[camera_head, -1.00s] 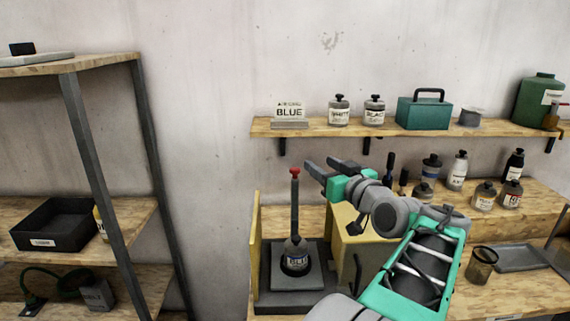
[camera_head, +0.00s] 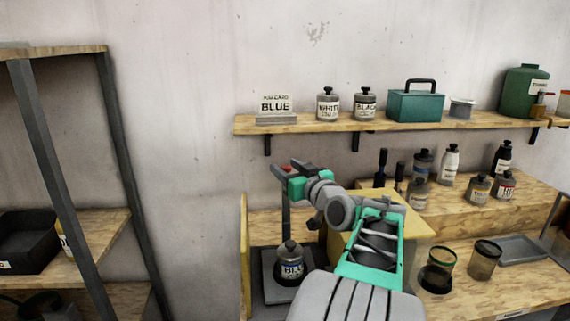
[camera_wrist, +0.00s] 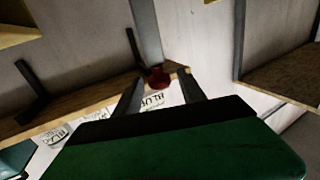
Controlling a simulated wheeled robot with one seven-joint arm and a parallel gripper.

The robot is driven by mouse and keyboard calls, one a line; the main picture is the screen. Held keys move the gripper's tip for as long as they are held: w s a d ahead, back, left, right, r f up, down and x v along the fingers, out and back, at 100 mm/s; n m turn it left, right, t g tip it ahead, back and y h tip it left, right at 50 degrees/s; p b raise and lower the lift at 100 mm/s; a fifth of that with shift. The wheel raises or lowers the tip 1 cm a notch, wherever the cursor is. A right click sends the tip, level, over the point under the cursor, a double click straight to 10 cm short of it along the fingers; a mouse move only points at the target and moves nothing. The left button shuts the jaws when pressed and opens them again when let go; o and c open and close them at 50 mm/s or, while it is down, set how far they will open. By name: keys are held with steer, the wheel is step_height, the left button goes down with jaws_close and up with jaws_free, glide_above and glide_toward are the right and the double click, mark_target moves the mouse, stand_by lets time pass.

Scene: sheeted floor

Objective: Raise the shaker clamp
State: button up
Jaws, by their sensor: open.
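The shaker stands on the bench in the head view, with a grey base (camera_head: 267,286) and a bottle marked BLUE (camera_head: 290,268) on it. The clamp is an upright grey post (camera_head: 285,215) topped by a red knob (camera_head: 288,168). My gripper (camera_head: 286,167) is open at the height of the knob. In the wrist view the red knob (camera_wrist: 158,78) shows between the two spread fingers of my gripper (camera_wrist: 160,78). Whether a finger touches it I cannot tell. My arm hides part of the shaker's right side.
Yellow panels (camera_head: 244,250) flank the shaker. A wall shelf (camera_head: 390,123) behind holds a BLUE card (camera_head: 275,107), bottles and a green box (camera_head: 417,106). More bottles (camera_head: 449,164) stand on the bench's right. A rack (camera_head: 85,240) stands at left, with open space above the shaker.

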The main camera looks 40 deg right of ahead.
steer(key=shift+w, duration=0.4)
steer(key=shift+c, duration=0.2)
jaws_close()
steer(key=shift+s, duration=0.1)
stand_by(0.9)
